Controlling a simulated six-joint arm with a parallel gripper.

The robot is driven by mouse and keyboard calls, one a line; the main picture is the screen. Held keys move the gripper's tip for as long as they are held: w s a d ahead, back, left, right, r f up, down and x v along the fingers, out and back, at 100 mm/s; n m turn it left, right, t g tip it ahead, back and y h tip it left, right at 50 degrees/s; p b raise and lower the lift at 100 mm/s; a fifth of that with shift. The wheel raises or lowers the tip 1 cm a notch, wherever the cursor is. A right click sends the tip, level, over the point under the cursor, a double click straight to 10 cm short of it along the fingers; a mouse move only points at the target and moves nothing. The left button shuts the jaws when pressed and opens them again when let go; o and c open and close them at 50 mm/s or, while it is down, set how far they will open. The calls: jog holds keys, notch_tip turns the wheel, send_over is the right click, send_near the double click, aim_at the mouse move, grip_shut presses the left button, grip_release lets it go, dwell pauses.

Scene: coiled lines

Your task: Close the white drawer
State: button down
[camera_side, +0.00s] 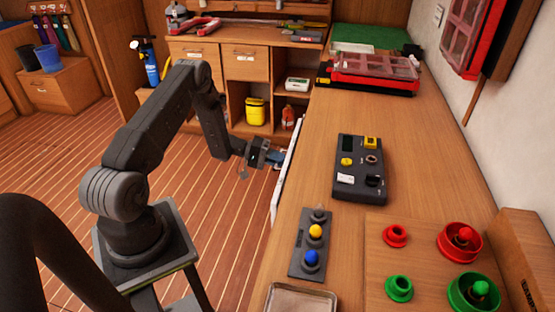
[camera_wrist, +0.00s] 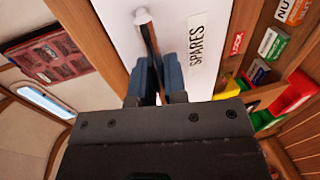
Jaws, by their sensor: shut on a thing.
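The white drawer (camera_side: 279,190) shows as a narrow white strip along the left edge of the wooden workbench. I cannot tell how far out it stands. In the wrist view its white front (camera_wrist: 110,22) carries a label reading SPARES (camera_wrist: 201,50). A bar handle (camera_wrist: 149,33) runs down the front from a pale round mount. My gripper (camera_side: 280,156) is at the drawer front. In the wrist view its two blue-grey fingers (camera_wrist: 160,78) are shut on the handle, one on each side. The lower handle is hidden by the fingers and gripper body.
On the bench (camera_side: 325,190) stand a dark control box (camera_side: 358,190), a button panel (camera_side: 312,243), a metal tray (camera_side: 300,298), red and green round parts, and a red case (camera_side: 372,75). Open shelves with a yellow container (camera_side: 256,111) lie beyond. The floor left of the drawer is clear.

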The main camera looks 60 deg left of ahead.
jog(key=shift+r+x, duration=0.2)
jog(key=shift+x, duration=0.8)
jog(key=shift+r+x, duration=0.2)
jog(key=shift+x, duration=0.8)
jog(key=c, duration=1.2)
grip_release()
jog(key=shift+w, duration=0.1)
jog(key=shift+r, duration=0.1)
jog(key=v, duration=1.4)
